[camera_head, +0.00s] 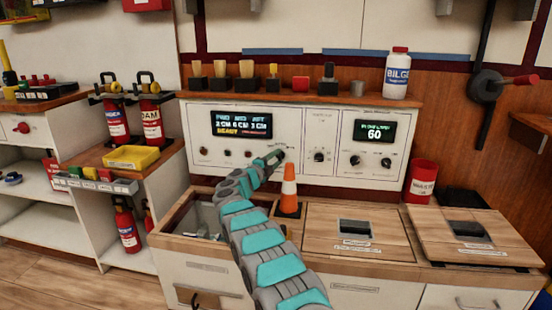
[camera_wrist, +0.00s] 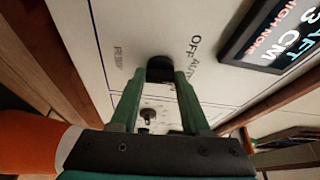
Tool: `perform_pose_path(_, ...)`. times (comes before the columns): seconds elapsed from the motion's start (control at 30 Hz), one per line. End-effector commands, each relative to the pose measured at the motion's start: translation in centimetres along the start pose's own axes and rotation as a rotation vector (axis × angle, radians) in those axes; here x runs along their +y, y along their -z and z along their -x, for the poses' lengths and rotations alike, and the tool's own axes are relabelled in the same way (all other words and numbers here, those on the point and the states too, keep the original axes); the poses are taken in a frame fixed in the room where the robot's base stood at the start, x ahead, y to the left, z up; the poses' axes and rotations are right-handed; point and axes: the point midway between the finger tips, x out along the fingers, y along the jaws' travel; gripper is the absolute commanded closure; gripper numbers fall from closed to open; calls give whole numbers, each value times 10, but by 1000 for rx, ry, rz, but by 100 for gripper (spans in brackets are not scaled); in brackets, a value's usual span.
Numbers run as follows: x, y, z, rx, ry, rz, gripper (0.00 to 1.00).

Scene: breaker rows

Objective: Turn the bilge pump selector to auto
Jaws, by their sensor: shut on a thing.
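The white control panel (camera_head: 300,122) stands upright above the counter. In the wrist view a dark round selector knob (camera_wrist: 159,64) sits on this panel, with "OFF" and part of "AUTO" printed beside it and another, partly legible label to the left. My gripper (camera_wrist: 158,80) has its two green fingers shut on the knob, one on each side. Which label the knob points to cannot be told.
An orange and white cone (camera_head: 289,188) stands close to the right of my arm and shows large in the wrist view (camera_wrist: 35,145). Another dark knob (camera_head: 319,156) is to the right on the panel. A white bottle (camera_head: 396,75) stands on the shelf above.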

Motion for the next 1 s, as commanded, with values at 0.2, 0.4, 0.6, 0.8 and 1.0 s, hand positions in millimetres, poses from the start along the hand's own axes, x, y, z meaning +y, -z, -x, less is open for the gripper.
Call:
perform_pose_path(0.2, -1, 1, -1, 2, -29, -70, 100)
perform_pose_path(0.4, 0, 1, -1, 2, -39, -93, 100)
perform_pose_path(0.6, 0, 2, -1, 2, -40, -94, 100)
perform_pose_path(0.8, 0, 2, -2, 3, -40, -93, 48)
perform_pose_path(1.0, 0, 1, -1, 1, -39, -93, 26)
